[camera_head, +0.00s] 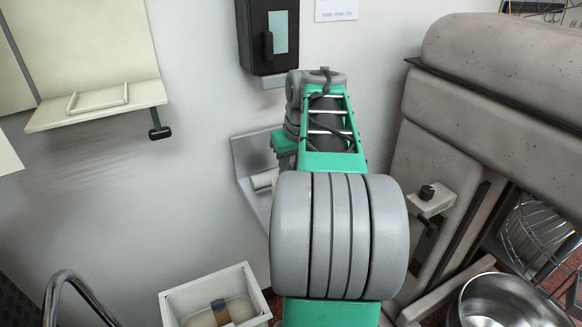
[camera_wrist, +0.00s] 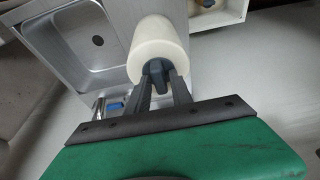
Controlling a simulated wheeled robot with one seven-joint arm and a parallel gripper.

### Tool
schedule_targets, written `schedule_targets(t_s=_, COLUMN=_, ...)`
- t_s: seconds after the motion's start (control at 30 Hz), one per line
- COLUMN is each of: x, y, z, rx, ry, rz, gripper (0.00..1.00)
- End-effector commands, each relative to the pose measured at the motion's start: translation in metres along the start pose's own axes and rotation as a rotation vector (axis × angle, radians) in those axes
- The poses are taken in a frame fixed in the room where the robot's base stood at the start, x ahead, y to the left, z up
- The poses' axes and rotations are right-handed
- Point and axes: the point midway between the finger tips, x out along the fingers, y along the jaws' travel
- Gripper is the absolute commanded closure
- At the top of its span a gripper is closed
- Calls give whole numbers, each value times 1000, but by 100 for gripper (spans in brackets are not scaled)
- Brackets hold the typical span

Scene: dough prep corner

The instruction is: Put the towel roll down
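The towel roll (camera_wrist: 157,42) is a cream cylinder at the top middle of the wrist view, directly beyond my gripper (camera_wrist: 160,80). My fingers close around a dark piece at the roll's near end, so the roll appears held. The fingertips are partly hidden there. In the head view my own arm covers the gripper. A small cream cylinder (camera_head: 264,180) shows left of my arm, against a grey bracket-like surface, and I cannot tell if it is the same roll.
A steel sink (camera_wrist: 72,58) lies left of the roll in the wrist view. A black dispenser (camera_head: 255,40) hangs on the wall. A large grey machine (camera_head: 480,105) and metal bowl (camera_head: 510,303) stand right.

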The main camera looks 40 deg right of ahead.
Motion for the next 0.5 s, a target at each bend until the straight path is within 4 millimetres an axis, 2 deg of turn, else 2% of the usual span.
schedule_targets(t_s=0.1, x=0, y=0, z=0, rx=0, ry=0, rz=0, gripper=63)
schedule_targets(t_s=0.33, x=-1, y=0, z=0, rx=0, ry=0, rz=0, gripper=62)
schedule_targets(t_s=0.5, x=-17, y=1, z=-2, rx=0, ry=2, rz=1, gripper=62)
